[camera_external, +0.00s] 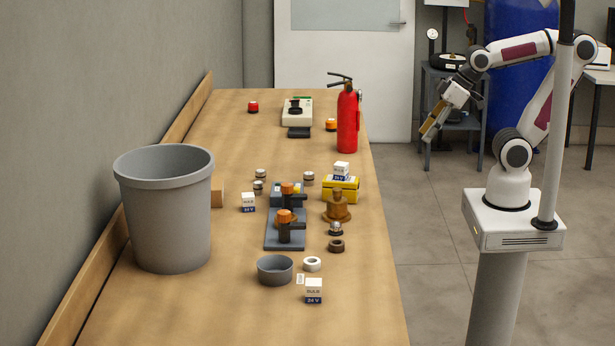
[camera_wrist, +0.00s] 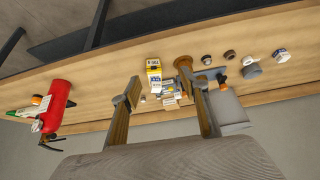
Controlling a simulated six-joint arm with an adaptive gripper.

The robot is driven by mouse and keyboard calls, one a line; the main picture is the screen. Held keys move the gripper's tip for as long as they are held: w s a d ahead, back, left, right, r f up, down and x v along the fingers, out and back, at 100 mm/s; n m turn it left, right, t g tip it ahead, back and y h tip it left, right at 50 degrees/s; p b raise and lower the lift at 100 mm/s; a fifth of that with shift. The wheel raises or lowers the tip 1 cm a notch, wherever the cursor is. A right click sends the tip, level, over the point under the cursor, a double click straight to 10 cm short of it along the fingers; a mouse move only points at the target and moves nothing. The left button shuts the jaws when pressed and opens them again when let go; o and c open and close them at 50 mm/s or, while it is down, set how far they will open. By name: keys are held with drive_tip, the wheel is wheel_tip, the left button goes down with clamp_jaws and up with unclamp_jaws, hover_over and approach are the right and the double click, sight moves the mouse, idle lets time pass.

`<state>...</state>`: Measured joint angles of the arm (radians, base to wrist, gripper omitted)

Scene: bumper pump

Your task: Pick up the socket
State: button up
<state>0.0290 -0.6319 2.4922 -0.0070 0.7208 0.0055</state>
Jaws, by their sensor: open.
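Several small round parts lie on the wooden table, and I cannot tell for certain which is the socket. A dark brown ring-shaped part (camera_external: 336,246) lies right of the grey plate; it also shows in the wrist view (camera_wrist: 229,54). Small grey-brown cylinders (camera_external: 260,174) (camera_external: 258,187) (camera_external: 309,178) stand farther back. A small part with a bright top (camera_external: 336,229) sits beside the brown ring. My gripper (camera_external: 431,126) is open and empty, raised beyond the table's right edge. In the wrist view its fingers (camera_wrist: 166,83) are spread well apart, with table items beyond them.
A grey bin (camera_external: 165,225) stands at the left. A red fire extinguisher (camera_external: 347,120) stands at the right edge. The grey plate (camera_external: 286,242) with orange-topped fittings, a brass piece (camera_external: 337,208), a yellow box (camera_external: 341,190) and a grey bowl (camera_external: 275,270) crowd the middle.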

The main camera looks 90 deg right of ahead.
drive_tip(key=w+d+f+m+t+h, duration=0.1)
drive_tip(key=w+d+f+t, duration=0.2)
drive_tip(key=w, duration=0.7)
drive_tip(key=w+d+f+t+h, duration=0.1)
drive_tip(key=w+d+f, duration=0.3)
drive_tip(key=w, duration=0.7)
drive_tip(key=w+d+f+m+t, duration=0.1)
drive_tip(key=w+d+f+t, duration=0.1)
drive_tip(key=w+d+f, duration=0.4)
approach(313, 174)
drive_tip(key=w, duration=0.3)
drive_tip(key=shift+d+f+t+h, duration=0.15)
drive_tip(key=shift+f+t+h, duration=0.2)
drive_tip(key=shift+t+h, duration=0.05)
drive_tip(key=shift+s+d+f, duration=0.1)
drive_tip(key=shift+f, duration=0.7)
drive_tip(key=shift+x, duration=1.25)
drive_tip(key=shift+x, duration=2.6)
